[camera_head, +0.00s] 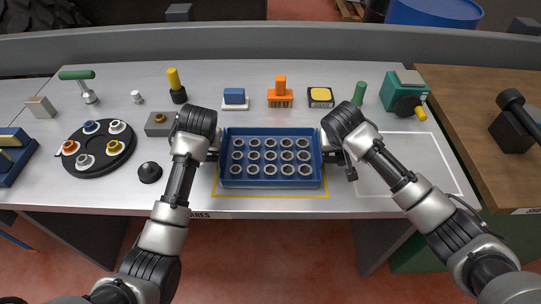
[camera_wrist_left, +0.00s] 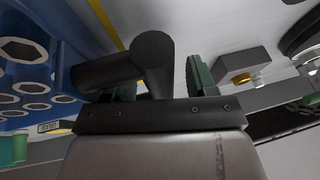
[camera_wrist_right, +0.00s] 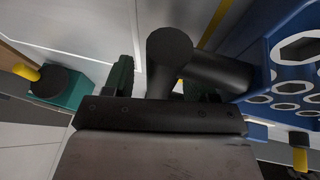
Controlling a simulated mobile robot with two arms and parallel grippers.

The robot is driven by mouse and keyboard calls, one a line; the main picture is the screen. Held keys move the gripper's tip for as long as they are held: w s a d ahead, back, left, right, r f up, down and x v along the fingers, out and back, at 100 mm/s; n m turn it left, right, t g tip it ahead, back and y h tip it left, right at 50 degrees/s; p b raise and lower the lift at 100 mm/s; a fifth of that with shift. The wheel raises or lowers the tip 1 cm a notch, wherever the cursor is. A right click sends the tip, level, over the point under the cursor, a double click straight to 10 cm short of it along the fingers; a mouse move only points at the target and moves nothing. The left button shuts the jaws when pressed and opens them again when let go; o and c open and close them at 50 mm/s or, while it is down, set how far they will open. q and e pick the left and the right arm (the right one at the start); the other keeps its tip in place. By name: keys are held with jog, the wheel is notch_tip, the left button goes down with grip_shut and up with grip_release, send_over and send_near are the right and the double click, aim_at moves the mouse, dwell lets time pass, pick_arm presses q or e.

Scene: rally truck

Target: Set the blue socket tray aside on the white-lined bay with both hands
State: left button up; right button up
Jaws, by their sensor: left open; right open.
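The blue socket tray (camera_head: 231,183) holds rows of grey sockets and sits flat inside a yellow-lined area at the front middle of the bench. My left gripper (camera_head: 213,150) is at its left end and my right gripper (camera_head: 334,156) at its right end. In the left wrist view, a dark round handle (camera_wrist_left: 150,55) lies between the open fingers beside the tray (camera_wrist_left: 72,30). In the right wrist view, another dark handle (camera_wrist_right: 170,50) lies between the open fingers. I cannot tell whether the fingers touch the handles. The white-lined bay (camera_head: 430,165) to the right is empty.
A black round holder (camera_head: 98,160) with several coloured sockets and a black knob (camera_head: 150,172) stand left of the tray. A teal machine (camera_head: 402,92) stands behind the white-lined bay. Several small items line the back. A wooden bench (camera_head: 480,90) adjoins on the right.

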pick_arm(q)
grip_shut()
pick_arm(e)
grip_shut()
pick_arm(q)
jog(key=shift+w+r, duration=0.1)
jog(key=shift+r, duration=0.1)
pick_arm(e)
jog(key=shift+w+r, duration=0.1)
jog(key=shift+r, duration=0.05)
